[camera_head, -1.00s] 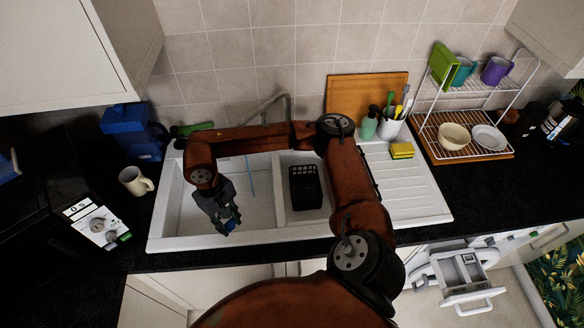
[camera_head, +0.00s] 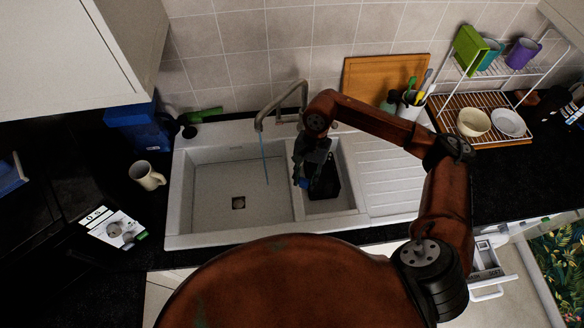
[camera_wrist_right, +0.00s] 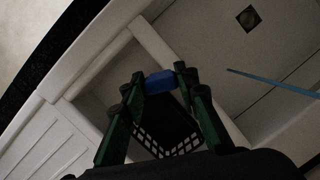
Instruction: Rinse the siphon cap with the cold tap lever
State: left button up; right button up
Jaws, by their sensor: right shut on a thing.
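My right gripper (camera_head: 304,181) is over the small right basin, in front of the tap. In the right wrist view its green fingers (camera_wrist_right: 160,84) are shut on a small blue piece, which I take for the siphon cap (camera_wrist_right: 160,82). The grey tap (camera_head: 280,103) arches over the sink's back edge. A thin blue water stream (camera_head: 265,162) falls from its spout into the large left basin, left of my gripper. It also shows in the right wrist view (camera_wrist_right: 275,83), apart from the blue piece. The cold lever cannot be made out. My left gripper is not in view.
A black basket (camera_wrist_right: 165,130) sits in the small basin below my right gripper. The large basin (camera_head: 215,190) is empty, with a dark drain (camera_head: 238,202). A mug (camera_head: 147,176) stands left of the sink. A dish rack (camera_head: 485,110) stands at the right.

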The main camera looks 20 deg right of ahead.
jog(key=a+r+m+t+p, duration=0.3)
jog(key=m+t+p, duration=0.1)
jog(key=m, duration=0.7)
jog(key=a+r+m+t+p, duration=0.2)
jog(key=r+m+t+p, duration=0.15)
jog(key=m, duration=0.65)
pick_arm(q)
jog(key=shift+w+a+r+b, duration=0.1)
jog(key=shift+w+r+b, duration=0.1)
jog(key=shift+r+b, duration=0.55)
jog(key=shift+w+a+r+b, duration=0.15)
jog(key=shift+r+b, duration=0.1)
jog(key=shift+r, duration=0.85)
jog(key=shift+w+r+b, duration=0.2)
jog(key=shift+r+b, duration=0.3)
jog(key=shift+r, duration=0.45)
pick_arm(e)
jog(key=w+a+f, duration=0.2)
jog(key=w, duration=0.5)
jog(key=w+a+f, duration=0.2)
jog(key=w, duration=0.5)
jog(key=shift+a+t+y, duration=0.3)
jog(key=shift+a+t, duration=0.05)
jog(key=shift+t, duration=0.1)
jog(key=shift+s, duration=0.1)
